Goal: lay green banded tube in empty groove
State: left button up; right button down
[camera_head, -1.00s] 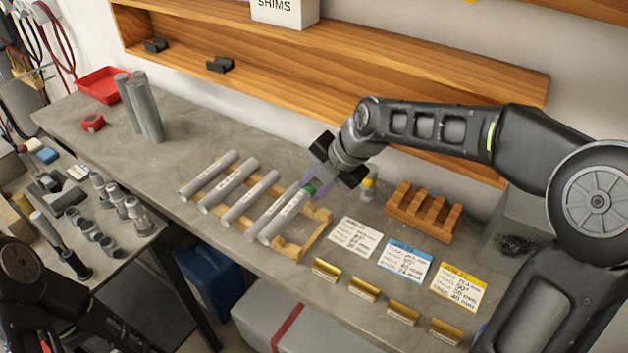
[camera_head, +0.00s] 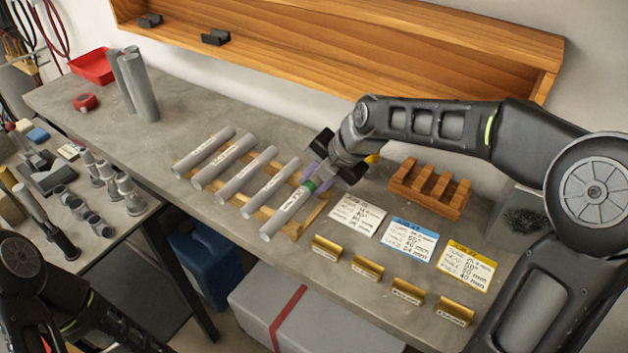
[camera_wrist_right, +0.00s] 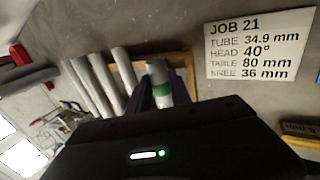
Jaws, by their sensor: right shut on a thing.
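The green banded tube (camera_head: 286,213) is grey with a green band near my right gripper (camera_head: 316,180), which is shut on it. In the right wrist view the tube (camera_wrist_right: 157,76) and its band stand between the fingers (camera_wrist_right: 164,96). The tube is over the right end of the wooden rack (camera_head: 316,215), roughly parallel to the other tubes. I cannot tell whether it touches the rack. Several plain grey tubes (camera_head: 246,173) lie in the grooves to its left. The groove under the banded tube is largely hidden. My left arm shows at lower left, its gripper out of view.
Labelled cards (camera_head: 357,215) lie right of the rack, with brass blocks (camera_head: 366,268) along the front edge. A brown slotted block (camera_head: 430,188) stands behind the cards. Upright grey tubes (camera_head: 140,88) and a red tray (camera_head: 92,67) are at the back left.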

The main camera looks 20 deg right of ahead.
jog(key=c, duration=1.1)
grip_release()
jog(key=shift+r+p, duration=2.45)
jog(key=shift+r, duration=2.1)
